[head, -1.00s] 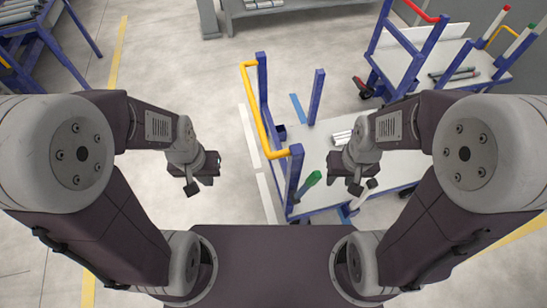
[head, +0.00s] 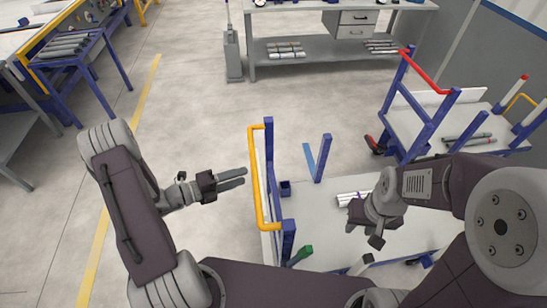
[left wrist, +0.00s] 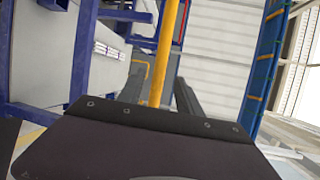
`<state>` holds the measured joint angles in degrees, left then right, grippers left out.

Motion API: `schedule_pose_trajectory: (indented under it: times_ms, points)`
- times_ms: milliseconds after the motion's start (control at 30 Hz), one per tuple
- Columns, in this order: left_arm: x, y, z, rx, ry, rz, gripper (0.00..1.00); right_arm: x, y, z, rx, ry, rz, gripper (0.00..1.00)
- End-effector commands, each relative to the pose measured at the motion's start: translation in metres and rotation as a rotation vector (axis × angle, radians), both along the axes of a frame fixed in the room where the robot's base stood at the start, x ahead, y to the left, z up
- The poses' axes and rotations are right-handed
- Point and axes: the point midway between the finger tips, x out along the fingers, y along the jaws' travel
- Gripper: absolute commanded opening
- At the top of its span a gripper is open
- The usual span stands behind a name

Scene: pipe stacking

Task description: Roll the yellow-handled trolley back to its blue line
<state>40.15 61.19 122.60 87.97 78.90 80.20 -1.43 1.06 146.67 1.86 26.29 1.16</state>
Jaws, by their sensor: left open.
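The trolley (head: 325,228) has a pale bed, blue posts and a yellow handle (head: 257,185) along its left end. A short blue line (head: 309,158) lies on the floor beyond the bed. My left gripper (head: 245,178) is open, its fingers pointing right at the handle. In the left wrist view the yellow bar (left wrist: 165,55) stands between the two finger sides (left wrist: 160,92). Whether the fingers reach around it or stop just short is unclear. My right gripper (head: 365,228) hangs above the trolley bed. Its fingers are foreshortened.
Light pipes (head: 353,197) lie on the trolley bed. A red-handled trolley (head: 440,125) stands close at the right. A grey workbench (head: 335,60) is at the back, and a blue rack (head: 75,60) at the far left. The floor left of the yellow handle is open.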

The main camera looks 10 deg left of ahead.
Motion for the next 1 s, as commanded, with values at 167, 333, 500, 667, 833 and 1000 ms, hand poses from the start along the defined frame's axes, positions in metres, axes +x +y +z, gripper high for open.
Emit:
schedule_pose_trajectory:
  times_ms: [167, 333, 500, 667, 833, 1000]
  points:
    - [0.005, 0.004, -0.001, -0.030, 0.018, 0.039, 0.41, 0.000, 0.000, 0.000, 0.000, 0.001, 0.000, 0.36]
    - [0.020, -0.018, -0.005, -0.027, 0.017, 0.029, 0.41, 0.000, 0.000, 0.006, 0.000, 0.001, 0.000, 0.36]
    - [0.042, -0.046, -0.011, -0.025, 0.016, 0.028, 0.41, 0.000, 0.000, 0.011, 0.000, 0.001, 0.000, 0.36]
    - [0.056, -0.061, -0.015, -0.025, 0.017, 0.031, 0.41, 0.000, 0.000, 0.014, 0.000, 0.001, 0.000, 0.36]
    - [0.060, -0.065, -0.017, -0.024, 0.016, 0.033, 0.41, 0.000, 0.000, 0.014, 0.000, 0.001, 0.000, 0.36]
    - [0.060, -0.065, -0.017, -0.024, 0.016, 0.033, 0.36, 0.000, 0.000, 0.014, 0.000, 0.000, 0.000, 0.36]
